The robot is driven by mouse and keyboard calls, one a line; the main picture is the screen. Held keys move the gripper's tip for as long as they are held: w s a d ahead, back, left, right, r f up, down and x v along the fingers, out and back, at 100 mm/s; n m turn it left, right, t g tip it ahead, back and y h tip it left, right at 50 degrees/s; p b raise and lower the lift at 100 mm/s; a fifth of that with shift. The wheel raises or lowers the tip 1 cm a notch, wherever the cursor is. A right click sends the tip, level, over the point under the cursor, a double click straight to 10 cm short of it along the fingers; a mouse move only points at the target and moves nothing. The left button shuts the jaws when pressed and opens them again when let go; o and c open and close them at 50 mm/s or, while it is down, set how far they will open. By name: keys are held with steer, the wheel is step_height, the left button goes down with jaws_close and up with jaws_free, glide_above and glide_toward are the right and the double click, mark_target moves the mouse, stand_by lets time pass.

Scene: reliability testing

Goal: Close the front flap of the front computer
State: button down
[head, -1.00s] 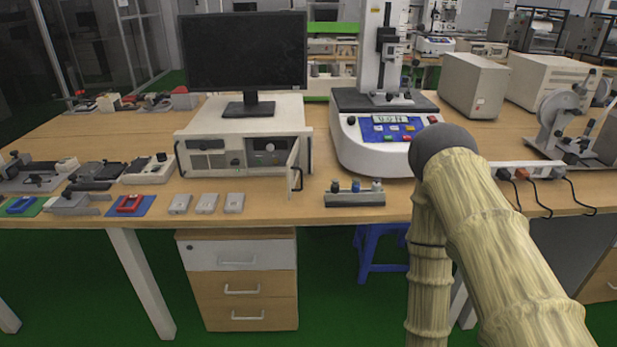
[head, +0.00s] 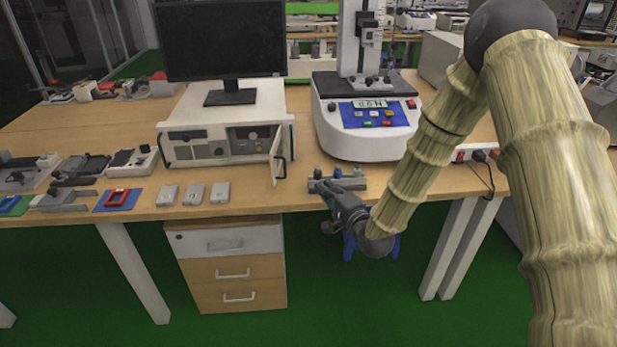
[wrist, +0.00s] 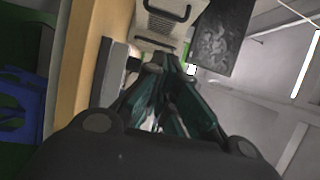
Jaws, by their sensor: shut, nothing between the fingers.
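The front computer (head: 192,152) is a flat beige case on the wooden bench, under a black monitor (head: 222,42). Its front flap (head: 277,158) stands open at the right end of its front, sticking out toward me, with a dark handle on it. My gripper (head: 318,186) is at the bench's front edge, to the right of the flap and lower, apart from it. In the wrist view my gripper (wrist: 168,68) has its fingers together and empty. The computer (wrist: 160,22) shows beyond the fingertips, tilted; the flap is hard to make out there.
A white test machine with a blue panel (head: 374,113) stands right of the computer. A small grey fixture (head: 345,180) lies behind my gripper. Several small grey blocks (head: 193,193) lie in front of the computer. Drawers (head: 230,268) stand below the bench.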

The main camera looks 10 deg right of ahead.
steer(key=x, duration=0.5)
steer(key=a+p+x, duration=0.1)
steer(key=x, duration=0.4)
steer(key=shift+w+a+f+p, duration=0.1)
steer(key=shift+a+f+p, duration=0.1)
steer(key=shift+p, duration=0.1)
steer(key=shift+w+a, duration=0.2)
steer(key=shift+a, duration=0.35)
steer(key=shift+w+a, duration=0.2)
steer(key=shift+a, duration=0.3)
steer(key=shift+a, duration=0.1)
